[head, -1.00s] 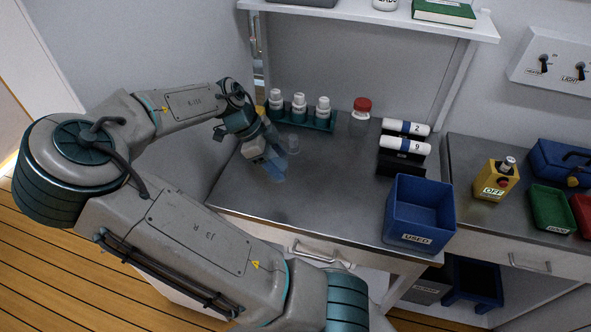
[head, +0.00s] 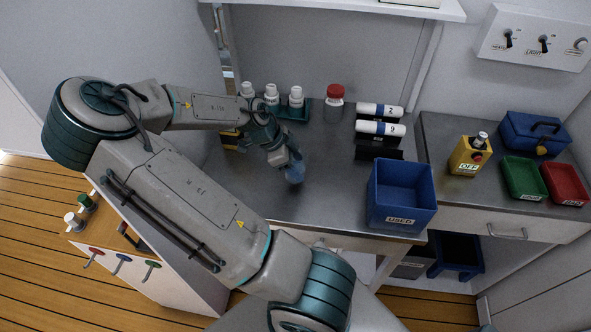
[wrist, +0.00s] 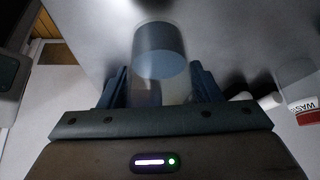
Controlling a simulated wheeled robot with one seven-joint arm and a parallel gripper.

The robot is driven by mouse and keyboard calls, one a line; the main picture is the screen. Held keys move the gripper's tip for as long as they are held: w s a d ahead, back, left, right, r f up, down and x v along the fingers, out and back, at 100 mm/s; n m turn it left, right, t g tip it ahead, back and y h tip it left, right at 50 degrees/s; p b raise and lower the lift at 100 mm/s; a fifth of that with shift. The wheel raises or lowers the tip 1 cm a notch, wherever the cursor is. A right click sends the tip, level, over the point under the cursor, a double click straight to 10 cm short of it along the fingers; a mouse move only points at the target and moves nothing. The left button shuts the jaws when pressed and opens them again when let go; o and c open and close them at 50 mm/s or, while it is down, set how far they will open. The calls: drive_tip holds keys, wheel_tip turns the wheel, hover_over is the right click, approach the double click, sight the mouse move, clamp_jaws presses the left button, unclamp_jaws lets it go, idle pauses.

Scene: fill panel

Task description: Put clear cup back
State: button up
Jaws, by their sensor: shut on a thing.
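My gripper (head: 291,170) is over the left part of the steel bench, right of and in front of the white bottles. It is shut on the clear cup (wrist: 160,50), which stands out between the two fingers (wrist: 160,85) in the wrist view. The cup looks like a see-through cylinder with a grey-blue round end. In the head view the cup is small and partly hidden by the fingers. I cannot tell whether it touches the bench.
A teal rack (head: 293,112) of white bottles and a red-capped jar (head: 334,103) stand at the back. Numbered white cylinders (head: 380,128) sit right of them. A blue USED bin (head: 402,196) is at the front right. The bench middle is clear.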

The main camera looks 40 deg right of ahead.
drive_tip(key=shift+f, duration=1.55)
drive_tip(key=shift+f, duration=0.2)
drive_tip(key=o, duration=1)
drive_tip(key=shift+r, duration=0.1)
drive_tip(key=shift+o, duration=0.2)
